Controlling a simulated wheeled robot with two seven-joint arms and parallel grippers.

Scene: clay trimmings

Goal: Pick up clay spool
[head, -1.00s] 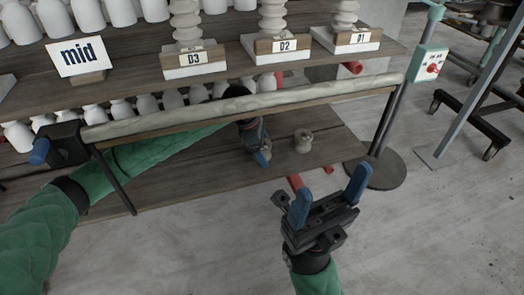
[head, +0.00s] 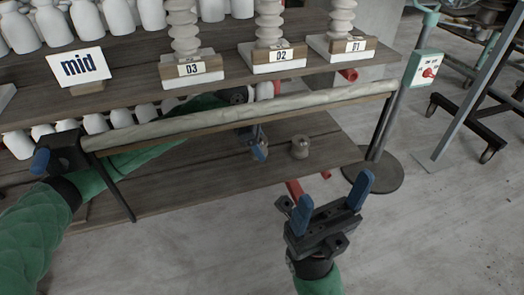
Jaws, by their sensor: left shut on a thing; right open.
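A small beige-brown clay spool (head: 300,147) stands upright on the lower shelf in the head view. My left gripper (head: 259,152) points down behind the clay-covered rail, just left of that spool and apart from it. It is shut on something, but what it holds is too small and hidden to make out. Part of my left forearm is hidden behind the rail. My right gripper (head: 333,203) is open and empty in front of the shelf, below and right of the spool, with its two blue fingers spread.
The pale clay-covered rail (head: 240,115) runs across in front of the lower shelf (head: 325,150). A black block with a blue part (head: 58,152) is at its left end. The upper shelf bears stacked pieces labelled D3, D2 and a third, and a "mid" sign (head: 82,66).

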